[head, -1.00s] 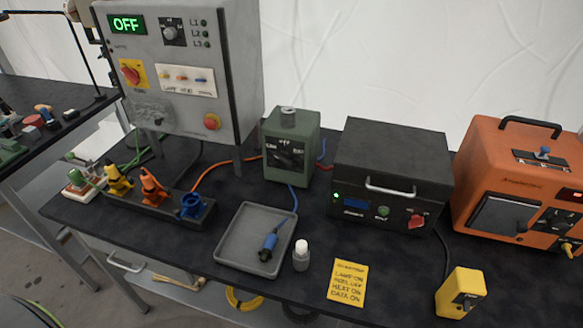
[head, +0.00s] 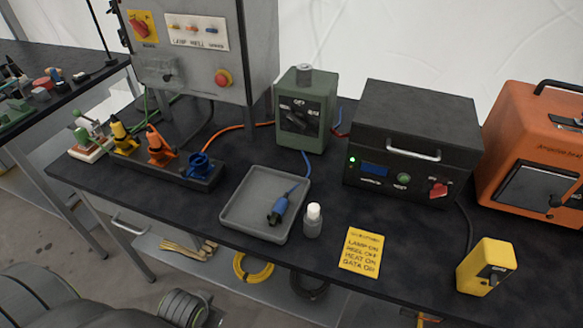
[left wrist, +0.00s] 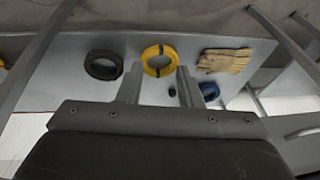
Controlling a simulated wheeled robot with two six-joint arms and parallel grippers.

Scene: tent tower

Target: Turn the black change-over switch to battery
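A green box (head: 306,135) stands on the bench between the grey cabinet and the black power unit. Its front carries a black switch (head: 299,112) with pale lettering; I take this as the change-over switch. The lettering and the knob's exact position are too small to read surely. My left gripper (left wrist: 158,82) shows in the left wrist view with its two fingers apart and nothing between them. It points toward a lower shelf and is away from the switch. Neither gripper's fingers show in the head view.
A grey tray (head: 238,224) with a blue connector (head: 279,208), a white-capped bottle (head: 313,220), a yellow note (head: 362,251) and a yellow box (head: 486,267) lie along the bench front. The black power unit (head: 412,140) stands right of the green box. A socket strip (head: 205,182) is at left.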

